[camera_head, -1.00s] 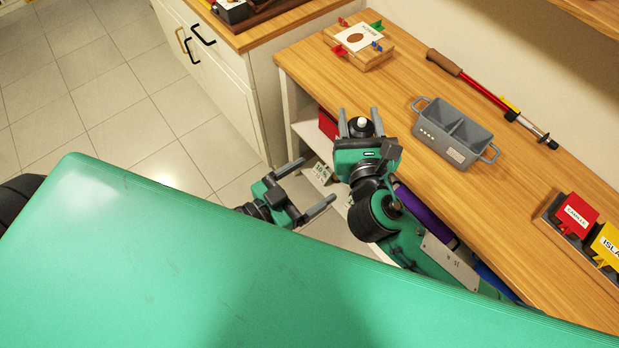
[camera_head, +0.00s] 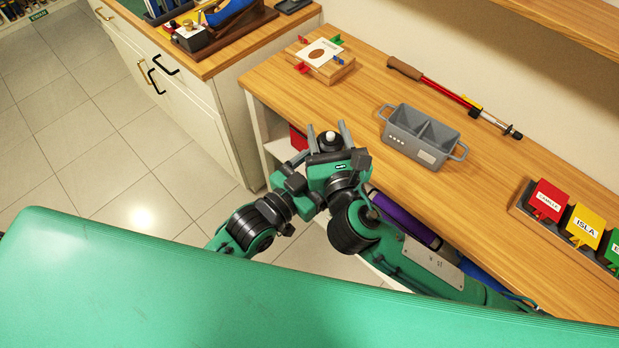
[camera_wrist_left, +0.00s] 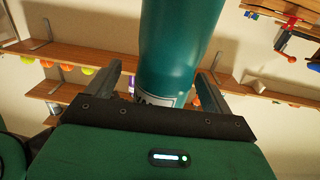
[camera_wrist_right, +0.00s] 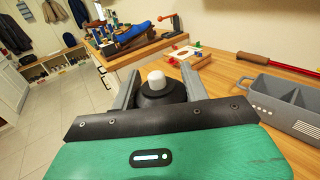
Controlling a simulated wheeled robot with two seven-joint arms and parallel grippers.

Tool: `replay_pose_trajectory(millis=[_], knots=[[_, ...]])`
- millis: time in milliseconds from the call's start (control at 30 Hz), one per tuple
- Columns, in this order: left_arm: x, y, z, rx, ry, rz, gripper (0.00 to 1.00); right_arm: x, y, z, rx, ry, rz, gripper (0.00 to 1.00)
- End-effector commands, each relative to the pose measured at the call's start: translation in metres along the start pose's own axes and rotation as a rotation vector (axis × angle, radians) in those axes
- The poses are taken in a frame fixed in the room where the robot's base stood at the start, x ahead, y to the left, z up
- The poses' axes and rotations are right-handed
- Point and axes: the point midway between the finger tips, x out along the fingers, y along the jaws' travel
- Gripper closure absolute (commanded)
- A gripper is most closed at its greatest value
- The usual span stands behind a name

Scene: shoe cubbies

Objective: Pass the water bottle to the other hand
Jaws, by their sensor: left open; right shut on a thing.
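The water bottle shows its white-tipped black cap (camera_head: 330,140) between the fingers of my right gripper (camera_head: 327,128), which is shut on it. The cap also stands between the fingers in the right wrist view (camera_wrist_right: 156,86). The bottle's teal body (camera_wrist_left: 178,45) fills the middle of the left wrist view. My left gripper (camera_wrist_left: 162,82) is open, with one finger on each side of the body. A gap shows on the left side; contact on the right side is unclear. In the head view the left gripper is just left of the right one, its fingertips mostly hidden.
A wooden counter (camera_head: 440,205) lies right of my grippers. It holds a grey two-part bin (camera_head: 420,135), a red pole (camera_head: 455,97), a wooden block with a card (camera_head: 320,55) and coloured name-card holders (camera_head: 580,222). White drawers (camera_head: 175,85) stand behind. Tiled floor is open at left.

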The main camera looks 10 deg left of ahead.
Motion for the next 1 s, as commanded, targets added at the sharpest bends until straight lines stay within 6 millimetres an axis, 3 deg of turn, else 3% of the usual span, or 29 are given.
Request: replay_pose_trajectory(millis=[200,500,833,867,967,1000], knots=[[0.0142,0.0001,-0.0005,0.000,0.000,0.000,0.15,0.0001,0.0001,0.0015,0.001,-0.003,0.000,1.00],[0.0153,0.0002,-0.0005,0.000,0.000,0.000,0.17,0.0001,0.0001,0.0015,0.001,-0.003,0.000,1.00],[0.0150,0.0023,-0.0009,-0.002,0.001,0.004,0.81,0.0005,0.0003,0.0015,0.001,-0.003,0.001,1.00],[0.0151,0.0026,-0.0025,-0.002,0.005,0.004,0.81,0.0006,0.0003,0.0018,0.001,-0.004,0.001,0.50],[0.0151,0.0023,-0.0023,-0.001,0.004,0.004,0.81,0.0005,0.0003,0.0016,0.001,-0.003,0.001,0.31],[0.0151,0.0020,-0.0022,-0.001,0.004,0.003,0.81,0.0005,0.0003,0.0014,0.001,-0.003,0.001,0.29]])
